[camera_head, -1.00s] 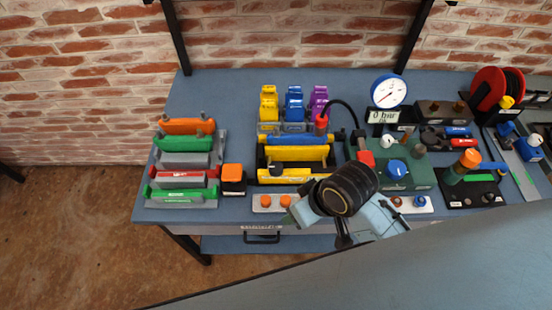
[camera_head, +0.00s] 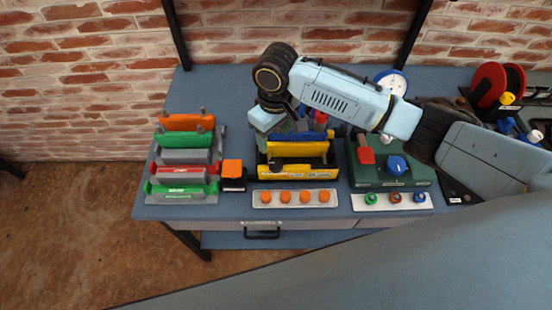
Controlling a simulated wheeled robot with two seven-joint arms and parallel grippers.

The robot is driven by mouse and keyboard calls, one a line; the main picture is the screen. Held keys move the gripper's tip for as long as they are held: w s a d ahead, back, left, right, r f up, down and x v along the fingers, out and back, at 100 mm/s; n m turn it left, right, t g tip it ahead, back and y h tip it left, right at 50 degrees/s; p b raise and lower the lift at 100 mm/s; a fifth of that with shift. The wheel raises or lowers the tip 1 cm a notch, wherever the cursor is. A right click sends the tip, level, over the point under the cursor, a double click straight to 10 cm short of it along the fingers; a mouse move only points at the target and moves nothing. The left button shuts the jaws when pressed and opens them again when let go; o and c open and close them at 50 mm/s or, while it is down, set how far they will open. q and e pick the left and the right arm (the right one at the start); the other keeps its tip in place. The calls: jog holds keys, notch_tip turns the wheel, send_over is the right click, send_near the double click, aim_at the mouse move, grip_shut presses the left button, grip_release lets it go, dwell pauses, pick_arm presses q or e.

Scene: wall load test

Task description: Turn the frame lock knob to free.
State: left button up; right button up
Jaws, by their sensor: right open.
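The frame (camera_head: 332,172) is a black holder with a blue bar (camera_head: 300,137) and yellow bars (camera_head: 310,170) across it. A small dark round knob (camera_head: 276,166) sits at the left of the front yellow bar. It looks like the frame lock knob, but I cannot read its setting. My right gripper (camera_head: 267,138) is open and points down over the frame's rear left part, just behind the knob in the picture. I see nothing between its fingers, though the fingertips are partly hidden. My left gripper is out of view.
An orange-topped black block (camera_head: 232,175) stands left of the frame. Coloured bars in a grey rack (camera_head: 182,171) stand farther left. A green box (camera_head: 390,175) with a red lever and blue knob is at the right. Strips with orange knobs (camera_head: 285,197) and coloured knobs (camera_head: 398,199) lie in front.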

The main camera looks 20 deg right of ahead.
aim_at(276, 163)
jog(key=f, duration=1.2)
jog(key=shift+w+d+f+b, duration=0.3)
jog(key=shift+w+d+f, duration=0.05)
jog(key=shift+w+f, duration=0.05)
jog(key=c, duration=1)
